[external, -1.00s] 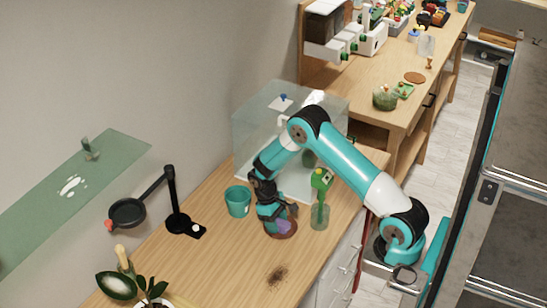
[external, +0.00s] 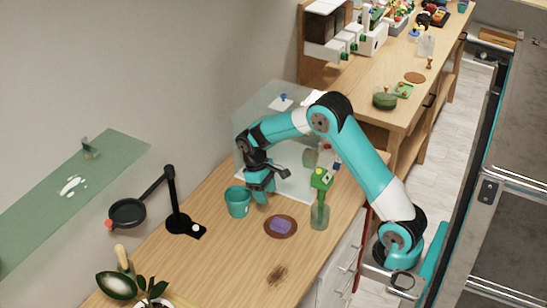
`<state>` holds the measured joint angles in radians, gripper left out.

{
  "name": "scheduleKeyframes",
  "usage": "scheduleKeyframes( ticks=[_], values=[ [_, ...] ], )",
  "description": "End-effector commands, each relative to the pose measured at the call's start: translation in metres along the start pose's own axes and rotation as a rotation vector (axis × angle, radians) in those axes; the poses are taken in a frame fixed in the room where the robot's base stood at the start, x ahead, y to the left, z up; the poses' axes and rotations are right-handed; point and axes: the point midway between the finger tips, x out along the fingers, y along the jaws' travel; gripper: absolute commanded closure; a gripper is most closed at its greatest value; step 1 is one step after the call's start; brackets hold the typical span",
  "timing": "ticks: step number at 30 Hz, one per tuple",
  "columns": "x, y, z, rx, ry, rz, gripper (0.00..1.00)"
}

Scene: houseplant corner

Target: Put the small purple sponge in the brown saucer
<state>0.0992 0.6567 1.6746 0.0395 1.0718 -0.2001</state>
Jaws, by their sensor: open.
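The small purple sponge (external: 280,226) lies in the brown saucer (external: 294,232) on the wooden counter. The saucer's rim shows all around it. My gripper (external: 264,198) is open and empty, raised behind and to the left of the saucer, close to the teal pot. It is apart from the sponge. Part of the gripper is hidden by its own wrist.
A teal pot (external: 237,203) stands left of my gripper. A glass holder (external: 320,216) with a green-topped item stands right of the saucer. A clear glass case (external: 245,135) is behind.

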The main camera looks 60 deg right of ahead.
Motion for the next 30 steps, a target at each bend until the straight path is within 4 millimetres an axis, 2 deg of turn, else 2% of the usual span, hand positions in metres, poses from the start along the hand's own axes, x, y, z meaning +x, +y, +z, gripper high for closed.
scheduleKeyframes(
  ticks=[1,3,5,7,9,12,16,18,21,30],
  values=[
    [-0.018,-0.021,0.015,-0.047,0.038,-0.002,0.48],
    [-0.036,-0.055,0.042,-0.125,0.092,-0.017,0.48],
    [-0.05,-0.086,0.071,-0.197,0.144,-0.037,0.48],
    [-0.06,-0.12,0.109,-0.28,0.2,-0.067,0.48],
    [-0.064,-0.15,0.149,-0.36,0.249,-0.103,0.48],
    [-0.062,-0.182,0.203,-0.456,0.305,-0.156,0.48],
    [-0.053,-0.205,0.253,-0.542,0.349,-0.214,0.48],
    [-0.049,-0.212,0.269,-0.569,0.363,-0.235,0.48],
    [-0.045,-0.216,0.281,-0.588,0.369,-0.25,0.48],
    [-0.045,-0.217,0.282,-0.589,0.369,-0.252,0.48]
  ],
)
